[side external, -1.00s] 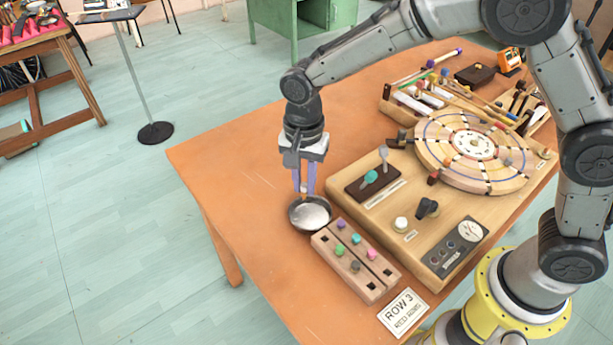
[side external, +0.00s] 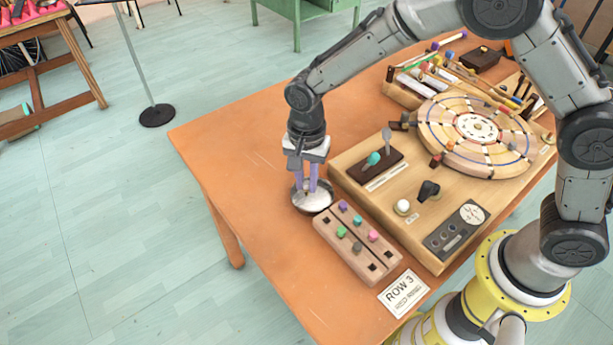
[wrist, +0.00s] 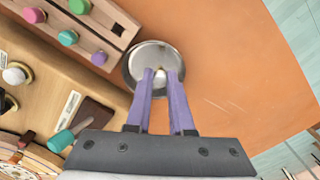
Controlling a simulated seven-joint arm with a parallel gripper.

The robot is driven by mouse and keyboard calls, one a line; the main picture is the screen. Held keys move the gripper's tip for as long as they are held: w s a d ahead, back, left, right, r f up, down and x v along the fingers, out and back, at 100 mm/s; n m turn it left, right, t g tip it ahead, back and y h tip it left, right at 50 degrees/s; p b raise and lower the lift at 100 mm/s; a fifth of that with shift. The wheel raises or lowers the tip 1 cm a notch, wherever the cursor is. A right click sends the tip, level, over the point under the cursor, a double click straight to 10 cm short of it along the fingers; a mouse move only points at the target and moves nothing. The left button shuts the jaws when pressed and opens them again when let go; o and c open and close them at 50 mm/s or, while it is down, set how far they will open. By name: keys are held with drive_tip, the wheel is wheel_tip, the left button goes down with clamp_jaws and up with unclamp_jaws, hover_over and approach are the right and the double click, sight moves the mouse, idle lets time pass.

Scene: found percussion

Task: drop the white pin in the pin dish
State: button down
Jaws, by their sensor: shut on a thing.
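My gripper (side external: 307,189) points down over the pin dish (side external: 318,206), a round metal bowl near the table's edge. In the wrist view, the purple fingers (wrist: 160,74) reach over the dish (wrist: 141,50). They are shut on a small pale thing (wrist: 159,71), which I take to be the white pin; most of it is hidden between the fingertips. I cannot tell whether it touches the dish floor.
The wooden pin block (side external: 333,241) with several coloured pins stands right beside the dish. Beyond it is the large board (side external: 378,217) with a white knob (side external: 403,207) and a round wheel (side external: 478,135). Bare orange table (side external: 235,140) lies left of the dish.

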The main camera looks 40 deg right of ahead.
drive_tip(key=c, duration=0.7)
unclamp_jaws()
drive_tip(key=shift+r, duration=0.1)
wheel_tip(320, 180, up, 14)
drive_tip(key=shift+f, duration=0.15)
drive_tip(key=shift+d, duration=0.1)
